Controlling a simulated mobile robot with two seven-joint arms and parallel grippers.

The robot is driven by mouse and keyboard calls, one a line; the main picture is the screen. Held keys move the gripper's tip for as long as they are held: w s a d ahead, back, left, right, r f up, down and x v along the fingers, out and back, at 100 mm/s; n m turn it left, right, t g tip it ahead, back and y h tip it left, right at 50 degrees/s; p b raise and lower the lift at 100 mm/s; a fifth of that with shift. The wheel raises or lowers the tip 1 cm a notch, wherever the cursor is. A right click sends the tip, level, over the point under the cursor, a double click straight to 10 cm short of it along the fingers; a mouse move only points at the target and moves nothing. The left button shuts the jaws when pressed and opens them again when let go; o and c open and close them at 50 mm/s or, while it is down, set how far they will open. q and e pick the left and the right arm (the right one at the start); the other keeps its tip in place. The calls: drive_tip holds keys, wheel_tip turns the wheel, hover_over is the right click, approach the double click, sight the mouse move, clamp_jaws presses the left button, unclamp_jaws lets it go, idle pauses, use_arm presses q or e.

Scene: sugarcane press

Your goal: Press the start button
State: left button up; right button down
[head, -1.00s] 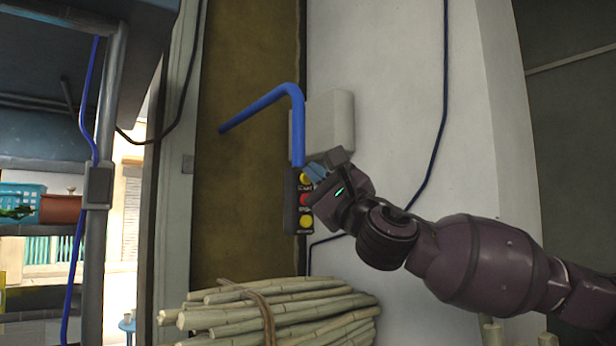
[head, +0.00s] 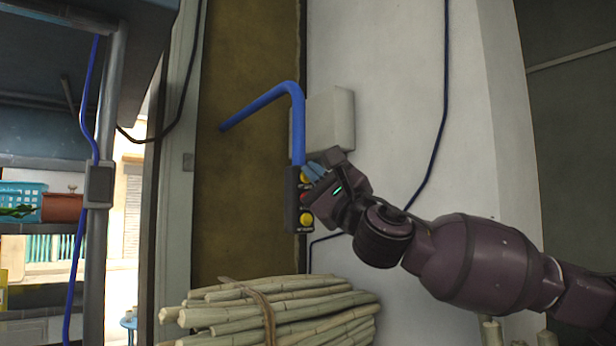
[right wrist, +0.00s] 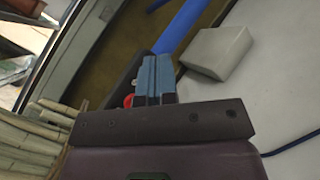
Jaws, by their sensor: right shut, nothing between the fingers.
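A dark control box (head: 291,212) hangs at the lower end of a blue pipe (head: 297,130). Its face carries a yellow button at the top, partly hidden by my fingers, a red button (head: 304,198) in the middle and a yellow button (head: 306,219) at the bottom. My right gripper (head: 311,172) is shut and empty, its blue fingertips at the upper part of the box by the top yellow button. I cannot tell whether they touch it. In the right wrist view the shut fingers (right wrist: 153,78) cover most of the box, and the red button (right wrist: 128,101) shows beside them. My left gripper is not in view.
A tied bundle of sugarcane (head: 280,312) lies below the box. A pale wall box (head: 331,120) sits behind the pipe, and a dark cable (head: 444,100) runs down the white wall. A metal shelf frame (head: 110,130) stands at the left.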

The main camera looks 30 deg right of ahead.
drive_tip(key=shift+w, duration=0.15)
idle(0.5)
drive_tip(key=shift+s+p, duration=0.3)
drive_tip(key=shift+s, duration=0.55)
drive_tip(key=s, duration=0.5)
drive_tip(key=shift+d, duration=0.2)
idle(0.5)
